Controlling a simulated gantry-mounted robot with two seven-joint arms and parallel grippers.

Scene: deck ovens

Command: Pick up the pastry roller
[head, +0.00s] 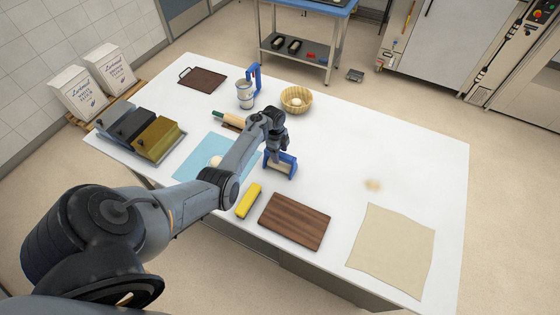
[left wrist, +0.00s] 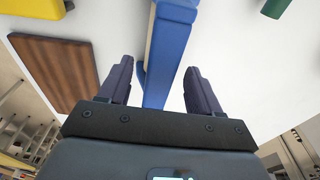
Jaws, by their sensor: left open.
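The pastry roller (head: 284,172), a blue frame with a pale roller, lies on the white table near its middle. My left gripper (head: 276,145) is just over it in the head view and partly hides it. In the left wrist view, the roller's blue frame (left wrist: 172,45) runs between the two dark, spread fingers of my left gripper (left wrist: 158,68), with a pale strip along its left side. The fingers stand apart on either side of the blue frame, and nothing is gripped. My right gripper is out of view.
A wooden board (head: 294,221) and a yellow block (head: 249,201) lie nearby. A blue mat (head: 196,158) and a green-handled rolling pin (head: 226,117) are left of the gripper. A basket (head: 297,99) stands behind. A beige cloth (head: 392,250) lies front right. The table's right is mostly clear.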

